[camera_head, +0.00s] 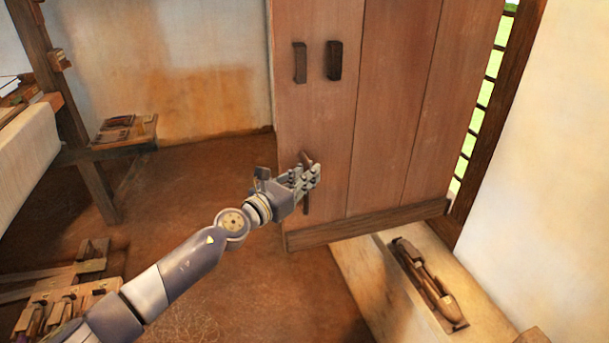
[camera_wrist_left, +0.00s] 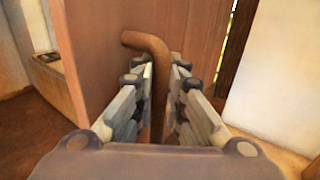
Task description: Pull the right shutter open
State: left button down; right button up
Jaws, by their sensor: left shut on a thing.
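The right shutter (camera_head: 390,110) is a tall plank panel, standing swung out from the barred window opening at the right. It also fills the middle of the left wrist view (camera_wrist_left: 98,50). A brown bent handle (camera_wrist_left: 150,42) stands out from its face, and my left gripper (camera_head: 306,176) is shut on it. In the left wrist view the two fingers (camera_wrist_left: 160,100) lie on either side of the handle's stem. The top of the handle shows above the fingers in the head view (camera_head: 306,158). My right gripper is in neither view.
Two dark blocks (camera_head: 334,60) are fixed on the shutter's face. A pale ledge (camera_head: 375,285) below the window holds a wooden shuttle (camera_head: 430,283). A small bench (camera_head: 120,137) stands at the left, and loom parts (camera_head: 70,290) fill the lower left. The brown floor (camera_head: 290,300) between is clear.

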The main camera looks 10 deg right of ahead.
pick_arm(q)
jog(key=shift+w+a+r, duration=0.1)
jog(key=shift+w+r, duration=0.05)
jog(key=shift+r, duration=0.15)
jog(key=c, duration=1.6)
grip_release()
jog(key=shift+a+f, duration=0.1)
jog(key=shift+a, duration=0.1)
jog(key=v, duration=1.2)
jog(key=shift+d+f, duration=0.1)
jog(key=shift+d, duration=0.1)
